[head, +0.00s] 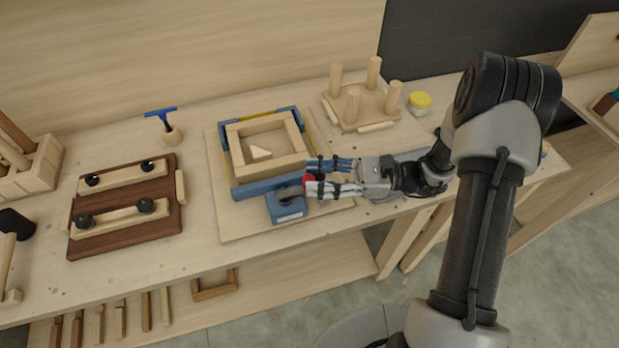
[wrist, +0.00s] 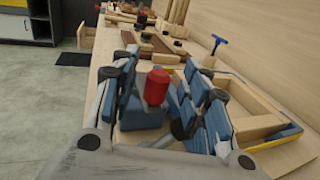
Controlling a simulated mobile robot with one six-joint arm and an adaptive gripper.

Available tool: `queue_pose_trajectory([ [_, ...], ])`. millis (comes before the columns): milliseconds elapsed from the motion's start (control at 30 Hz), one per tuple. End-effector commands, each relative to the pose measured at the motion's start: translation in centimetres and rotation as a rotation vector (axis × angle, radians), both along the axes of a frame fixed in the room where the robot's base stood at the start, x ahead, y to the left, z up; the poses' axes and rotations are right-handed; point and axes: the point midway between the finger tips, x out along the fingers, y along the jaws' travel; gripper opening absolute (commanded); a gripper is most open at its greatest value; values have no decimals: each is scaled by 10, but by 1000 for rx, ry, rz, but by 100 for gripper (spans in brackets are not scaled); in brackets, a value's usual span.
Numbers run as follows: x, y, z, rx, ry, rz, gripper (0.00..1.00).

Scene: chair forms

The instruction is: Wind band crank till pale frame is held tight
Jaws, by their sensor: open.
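The pale wooden frame (head: 236,150) lies on a light board, with blue corner pieces and a yellow band (head: 264,112) around it. Part of the frame also shows at right in the wrist view (wrist: 258,122). At its front corner sits the blue band crank box (head: 288,208), with a dark crank arm and a red knob (head: 309,178). My gripper (head: 312,176) is open, with its fingers pointing left at the crank. In the wrist view the red knob (wrist: 157,88) stands upright between the spread fingers, with gaps on both sides. Whether the band is tight cannot be told.
A small pale wedge (head: 260,153) lies inside the frame. A pegged wooden block (head: 360,108) and a yellow-lidded jar (head: 419,102) stand behind my gripper. A dark board with two clamped bars (head: 125,208) and a blue-handled tool (head: 168,125) are at left. The front bench edge is near.

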Motion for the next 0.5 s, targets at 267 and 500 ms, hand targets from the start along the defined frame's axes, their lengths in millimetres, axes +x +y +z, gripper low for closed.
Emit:
queue_pose_trajectory([
  [267, 1, 21, 0, -1, -1, -1, 42],
  [500, 1, 22, 0, -1, -1, -1, 42],
])
